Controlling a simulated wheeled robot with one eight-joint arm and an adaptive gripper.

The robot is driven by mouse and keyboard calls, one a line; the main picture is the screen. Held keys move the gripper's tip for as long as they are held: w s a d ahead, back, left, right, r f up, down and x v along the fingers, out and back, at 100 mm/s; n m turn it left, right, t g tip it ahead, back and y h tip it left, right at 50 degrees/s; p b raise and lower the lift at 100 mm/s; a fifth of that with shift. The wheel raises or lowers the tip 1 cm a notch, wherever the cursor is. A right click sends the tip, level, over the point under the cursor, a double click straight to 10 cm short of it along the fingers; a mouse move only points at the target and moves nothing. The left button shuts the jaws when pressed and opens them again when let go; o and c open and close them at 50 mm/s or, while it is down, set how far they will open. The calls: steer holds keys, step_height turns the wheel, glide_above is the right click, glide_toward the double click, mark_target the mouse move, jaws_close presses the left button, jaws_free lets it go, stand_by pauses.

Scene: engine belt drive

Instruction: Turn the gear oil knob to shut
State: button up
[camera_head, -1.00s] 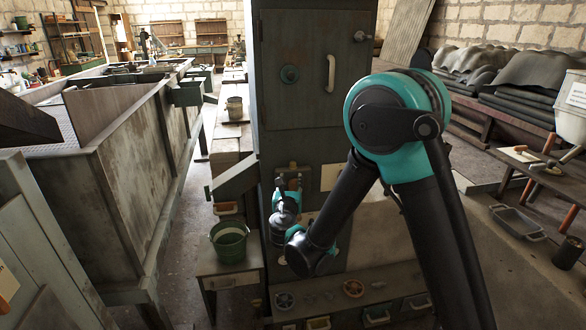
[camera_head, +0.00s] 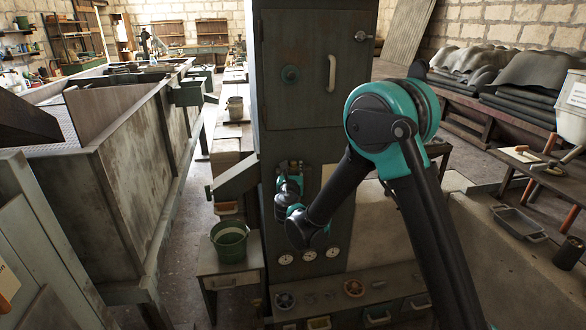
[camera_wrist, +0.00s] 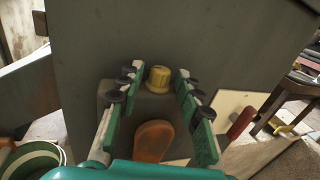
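A yellow ribbed knob (camera_wrist: 158,78) sits on a grey housing (camera_wrist: 150,103) on the front of the tall dark cabinet. No label naming it as the gear oil knob is readable. My gripper (camera_head: 290,166) is at the cabinet front in the head view, and the knob is hidden there. In the wrist view my gripper (camera_wrist: 156,80) is open, with one green finger on each side of the knob. Gaps show between the knob and both fingers. An orange rounded handle (camera_wrist: 153,141) is below the knob, between the fingers.
A red handle (camera_wrist: 240,122) stands right of the fingers beside a pale plate (camera_wrist: 228,102). Several round gauges (camera_head: 309,255) are below my arm on the cabinet (camera_head: 310,130). A green bucket (camera_head: 230,243) stands on a small table to the left.

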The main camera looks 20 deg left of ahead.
jaws_close()
steer(key=shift+d+n+y, duration=0.15)
steer(key=shift+n+y, duration=0.15)
steer(key=shift+y, duration=0.3)
steer(key=n+g+y, duration=0.2)
steer(key=y, duration=0.1)
steer(key=d+n+g+y, duration=0.1)
steer(key=shift+w+n+y, duration=0.3)
steer(key=shift+w+y, duration=0.05)
steer(key=shift+y, duration=0.05)
steer(key=shift+w+d+n+g+y, duration=0.1)
steer(key=shift+w+n+g+y, duration=0.1)
steer(key=shift+n+g+y, duration=1.5)
steer(key=shift+w+d+n+g+y, duration=0.1)
steer(key=shift+w+n+g+y, duration=0.1)
steer(key=shift+n+g+y, duration=1.5)
steer(key=shift+g+h, duration=0.5)
steer(key=shift+g, duration=0.1)
steer(key=shift+o, duration=1.2)
jaws_free()
